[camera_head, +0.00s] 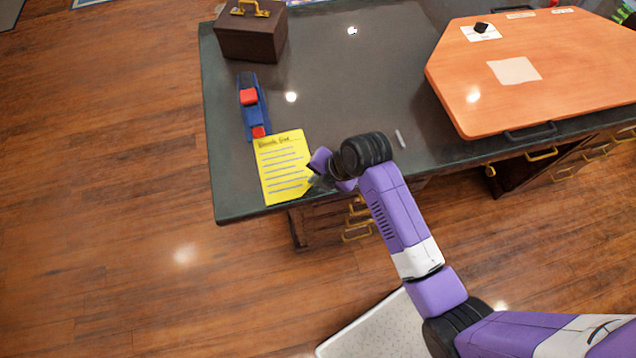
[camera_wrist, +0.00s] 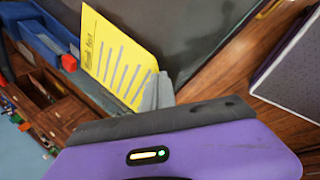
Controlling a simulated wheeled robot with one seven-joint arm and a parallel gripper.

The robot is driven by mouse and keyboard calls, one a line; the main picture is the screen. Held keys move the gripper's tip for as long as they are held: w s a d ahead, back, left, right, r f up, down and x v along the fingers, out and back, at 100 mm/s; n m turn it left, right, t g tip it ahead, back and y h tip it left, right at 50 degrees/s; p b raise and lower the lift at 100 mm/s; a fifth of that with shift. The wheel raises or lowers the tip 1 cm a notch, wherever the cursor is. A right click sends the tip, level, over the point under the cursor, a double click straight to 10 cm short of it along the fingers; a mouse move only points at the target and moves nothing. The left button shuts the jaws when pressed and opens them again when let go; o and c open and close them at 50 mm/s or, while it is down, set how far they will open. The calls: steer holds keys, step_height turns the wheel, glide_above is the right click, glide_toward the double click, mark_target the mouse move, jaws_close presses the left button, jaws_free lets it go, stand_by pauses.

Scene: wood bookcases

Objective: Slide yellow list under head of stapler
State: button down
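The yellow list (camera_head: 283,168), a sheet with a heading and written lines, is near the front left corner of the dark desk. The blue stapler (camera_head: 253,105) with red parts is just beyond it, its near red end at the list's top edge in the picture. I cannot tell whether any paper is under the stapler's head. My gripper (camera_head: 316,179) is at the list's lower right edge. In the wrist view the grey fingers (camera_wrist: 157,92) are close together on the corner of the list (camera_wrist: 115,55), and the stapler (camera_wrist: 45,38) shows beyond its left side.
A brown case (camera_head: 250,35) with a gold handle stands at the desk's (camera_head: 350,80) back left. An orange octagonal board (camera_head: 560,65) covers the right side. A small pale stick (camera_head: 400,139) lies right of my gripper. The middle of the desk is mostly clear.

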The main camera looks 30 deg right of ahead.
steer(key=shift+w+d+b, duration=0.25)
steer(key=shift+w, duration=0.55)
steer(key=shift+w+d+b, duration=0.2)
steer(key=shift+w+b, duration=0.05)
steer(key=shift+w, duration=0.55)
steer(key=shift+w+d+b, duration=0.25)
steer(key=shift+w, duration=0.55)
steer(key=shift+w, duration=0.1)
steer(key=c, duration=1.6)
jaws_free()
steer(key=shift+r, duration=0.1)
steer(key=v, duration=0.7)
steer(key=shift+d+r, duration=0.15)
steer(key=shift+r, duration=0.15)
